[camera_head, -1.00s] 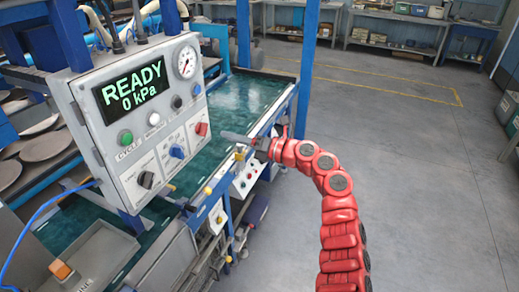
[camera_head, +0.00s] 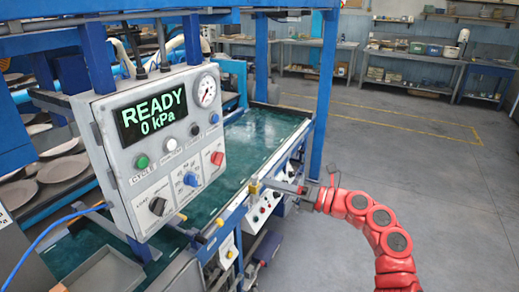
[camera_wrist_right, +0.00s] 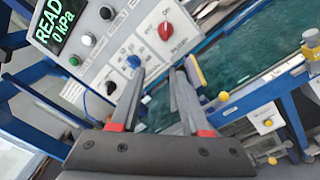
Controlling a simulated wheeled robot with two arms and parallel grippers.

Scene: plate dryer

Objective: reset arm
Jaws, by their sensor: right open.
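My right arm is red and segmented, and it comes in from the lower right of the head view. My right gripper (camera_head: 272,185) points left toward the machine, at the front rail by the green bed. In the right wrist view my right gripper (camera_wrist_right: 160,80) shows two grey fingers with red marks, spread apart with nothing between them. The control panel (camera_head: 150,185) reads READY 0 kPa and stands left of the gripper; it also shows in the wrist view (camera_wrist_right: 110,50). My left gripper is not in the head view.
The green bed (camera_head: 255,140) of the machine runs back behind the panel. A blue post (camera_head: 323,100) stands just behind the gripper. Round plates (camera_head: 63,168) sit on racks at the left. Workbenches (camera_head: 410,72) line the back. The grey floor (camera_head: 440,170) at the right is clear.

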